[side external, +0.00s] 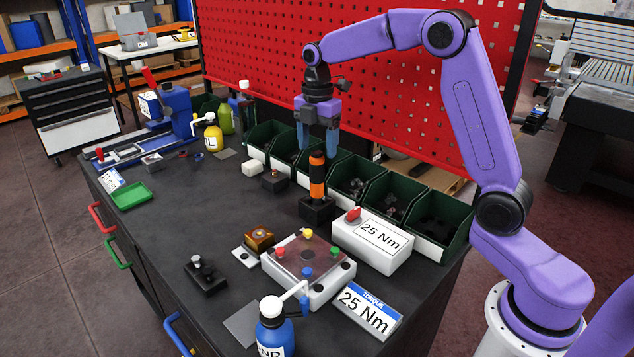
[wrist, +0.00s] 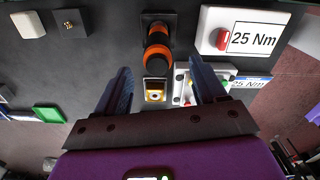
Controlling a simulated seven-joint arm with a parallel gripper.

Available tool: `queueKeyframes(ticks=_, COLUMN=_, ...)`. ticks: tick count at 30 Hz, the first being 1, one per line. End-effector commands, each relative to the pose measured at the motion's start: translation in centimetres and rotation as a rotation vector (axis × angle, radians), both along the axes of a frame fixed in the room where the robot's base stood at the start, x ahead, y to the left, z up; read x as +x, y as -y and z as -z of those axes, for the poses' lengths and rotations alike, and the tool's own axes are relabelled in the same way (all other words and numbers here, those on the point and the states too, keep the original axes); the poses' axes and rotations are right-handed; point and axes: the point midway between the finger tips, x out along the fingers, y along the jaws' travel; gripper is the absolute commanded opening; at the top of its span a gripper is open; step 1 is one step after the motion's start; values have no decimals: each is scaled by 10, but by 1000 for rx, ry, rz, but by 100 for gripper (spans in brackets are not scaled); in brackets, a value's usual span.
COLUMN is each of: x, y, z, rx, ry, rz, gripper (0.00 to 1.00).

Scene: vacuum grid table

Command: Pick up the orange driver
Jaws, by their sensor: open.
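The orange driver (side external: 317,178) stands upright in a black square base on the table, orange with black bands and a black top. In the wrist view the driver (wrist: 157,56) shows beyond the fingertips, roughly in line with the gap between them. My gripper (side external: 318,150) is open, with blue fingers pointing down around the level of the driver's top. In the wrist view my gripper (wrist: 163,75) has its two fingers wide apart with nothing held between them. Whether the driver's top lies between the fingers or just behind them I cannot tell.
A white box marked 25 Nm (side external: 372,240) stands close to the right of the driver. A row of green bins (side external: 387,191) and a red pegboard (side external: 420,85) stand behind. A fixture with coloured knobs (side external: 308,268) sits in front.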

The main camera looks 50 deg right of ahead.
Motion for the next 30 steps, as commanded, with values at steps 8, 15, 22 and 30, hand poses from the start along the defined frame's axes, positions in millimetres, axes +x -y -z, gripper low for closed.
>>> queueKeyframes(ticks=8, x=2, y=3, z=36, rx=0, ry=-6, rz=0, gripper=70)
queueKeyframes(ticks=15, x=3, y=2, z=51, rx=0, ry=-2, rz=0, gripper=70)
queueKeyframes(ticks=22, x=3, y=2, z=51, rx=0, ry=-1, rz=0, gripper=54)
queueKeyframes(ticks=30, x=4, y=2, z=50, rx=0, ry=2, rz=0, gripper=4)
